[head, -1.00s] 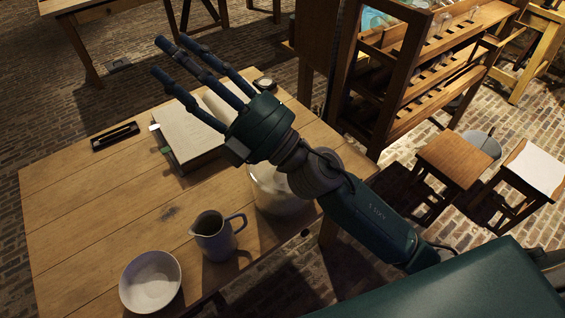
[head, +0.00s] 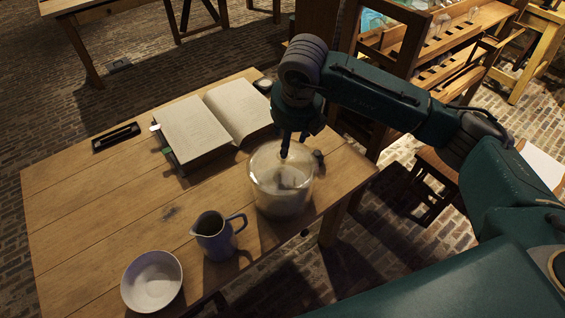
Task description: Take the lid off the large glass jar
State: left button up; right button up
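The large glass jar (head: 268,190) stands upright near the table's right edge, with something pale in its lower part. Its top looks pale and rounded; I cannot clearly make out the lid's edge or knob under my fingers. My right gripper (head: 292,148) comes down from above, fingers pointing downward at the top of the jar. The fingers partly overlap it in the picture, so I cannot tell whether they touch the lid or how far apart they are. My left gripper is not in view.
A blue-grey jug (head: 212,240) and a white bowl (head: 150,282) stand left of the jar near the table's front. An open book (head: 195,130) lies behind it. A dark tray (head: 116,137) lies at the far left. The left of the wooden table (head: 90,215) is clear.

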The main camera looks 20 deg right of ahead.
jog(key=p+x, duration=0.1)
jog(key=x, duration=0.2)
jog(key=shift+a+f, duration=0.15)
jog(key=shift+a, duration=0.05)
jog(key=x, duration=0.1)
jog(key=p+x, duration=0.2)
jog(key=shift+w+a+f, duration=0.1)
jog(key=shift+a+f, duration=0.15)
jog(key=shift+f, duration=0.05)
jog(key=shift+w+f, duration=0.15)
jog(key=shift+f, duration=0.3)
grip_shut()
